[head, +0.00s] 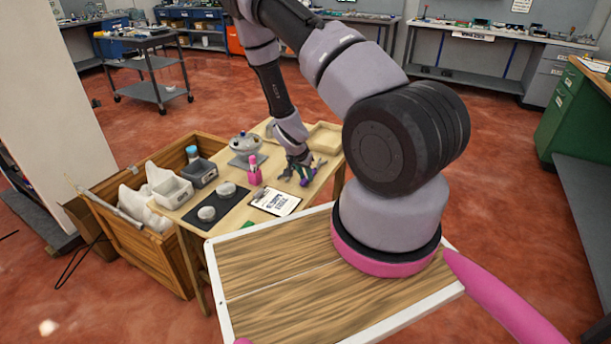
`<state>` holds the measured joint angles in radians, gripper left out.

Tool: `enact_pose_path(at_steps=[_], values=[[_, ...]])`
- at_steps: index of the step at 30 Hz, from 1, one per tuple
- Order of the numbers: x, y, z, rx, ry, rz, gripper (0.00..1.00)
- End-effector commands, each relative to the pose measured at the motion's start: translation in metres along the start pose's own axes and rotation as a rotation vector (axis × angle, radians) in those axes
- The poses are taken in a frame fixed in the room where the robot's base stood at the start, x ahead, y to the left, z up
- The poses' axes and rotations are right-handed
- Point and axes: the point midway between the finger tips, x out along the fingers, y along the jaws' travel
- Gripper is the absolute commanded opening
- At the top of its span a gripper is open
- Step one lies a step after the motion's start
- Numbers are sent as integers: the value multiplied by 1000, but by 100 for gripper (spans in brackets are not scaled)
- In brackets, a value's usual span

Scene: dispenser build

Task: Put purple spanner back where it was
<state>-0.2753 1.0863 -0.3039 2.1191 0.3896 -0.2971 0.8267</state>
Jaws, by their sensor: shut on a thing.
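My gripper (298,163) is at the far right part of the small wooden table (195,215), pointing down close to the tabletop. It is shut on the purple spanner (307,181), a small purple shape just below the jaws. My gripper and arm partly hide the spanner. I cannot tell whether the spanner touches the table. Dark and greenish small shapes lie around the jaws, too small to make out.
A wooden crate (165,262) adjoins the table.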

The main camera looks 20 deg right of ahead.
Motion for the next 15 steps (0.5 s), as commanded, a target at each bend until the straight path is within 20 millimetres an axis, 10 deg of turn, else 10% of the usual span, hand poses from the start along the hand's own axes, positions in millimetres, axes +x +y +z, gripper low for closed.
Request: enact_pose_path(at_steps=[2,3,5,15], values=[[2,0,1,0,0,0,0],[2,0,1,0,0,0,37],[2,0,1,0,0,0,59],[0,0,0,-1,0,0,59]])
